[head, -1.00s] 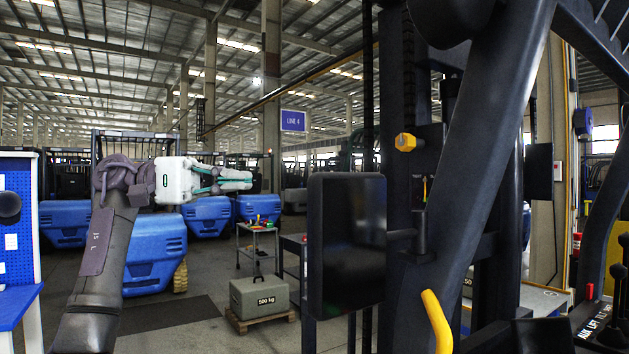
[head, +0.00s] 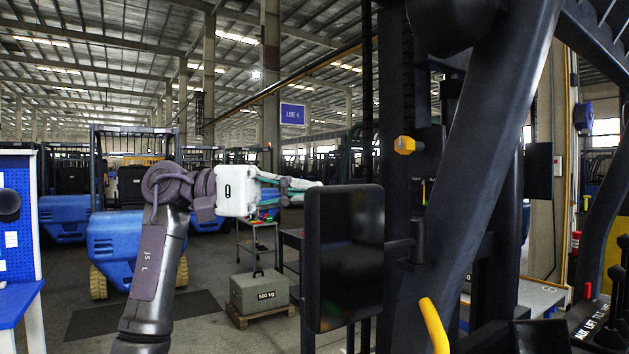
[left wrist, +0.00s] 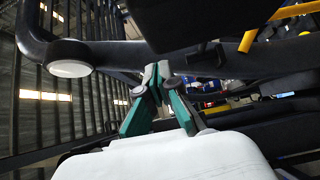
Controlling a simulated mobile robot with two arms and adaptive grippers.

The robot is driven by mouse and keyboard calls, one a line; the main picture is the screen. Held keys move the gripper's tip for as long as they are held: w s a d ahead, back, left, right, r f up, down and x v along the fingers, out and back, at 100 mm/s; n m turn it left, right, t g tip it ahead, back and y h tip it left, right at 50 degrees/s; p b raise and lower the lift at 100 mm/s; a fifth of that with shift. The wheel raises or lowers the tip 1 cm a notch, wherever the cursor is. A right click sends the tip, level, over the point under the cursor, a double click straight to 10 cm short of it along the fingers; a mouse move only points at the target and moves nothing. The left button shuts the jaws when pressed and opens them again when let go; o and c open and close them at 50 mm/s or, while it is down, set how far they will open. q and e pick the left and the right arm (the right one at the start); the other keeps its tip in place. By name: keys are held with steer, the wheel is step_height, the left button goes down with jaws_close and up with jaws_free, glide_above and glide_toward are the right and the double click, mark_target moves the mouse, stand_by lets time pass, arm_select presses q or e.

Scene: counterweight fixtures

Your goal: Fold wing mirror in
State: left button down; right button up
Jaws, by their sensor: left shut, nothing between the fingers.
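The wing mirror (head: 345,258) is a dark, rounded rectangular panel on a short arm (head: 402,245) left of the forklift's black frame. Its broad dark face shows in the head view. My left gripper (head: 316,185), white with green fingers, comes in from the left. Its fingertips are at the mirror's upper left corner; I cannot tell whether they touch it. In the left wrist view the fingers (left wrist: 158,78) are together with nothing between them, and a dark part (left wrist: 195,20) lies above them; I cannot tell if it is the mirror. My right gripper is not in view.
The forklift's slanted black post (head: 490,130) and yellow handle (head: 434,325) stand right of the mirror. A grey 500 kg weight (head: 260,292) sits on a pallet on the floor, with a small cart (head: 257,240) behind. A blue pegboard bench (head: 18,230) is at far left.

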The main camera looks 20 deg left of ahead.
mark_target(313, 194)
arm_select(q)
steer(key=shift+s+d+p, duration=0.4)
steer(key=shift+s+d, duration=0.7)
steer(key=shift+d, duration=0.05)
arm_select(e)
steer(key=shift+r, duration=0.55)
arm_select(q)
steer(key=shift+s, duration=0.1)
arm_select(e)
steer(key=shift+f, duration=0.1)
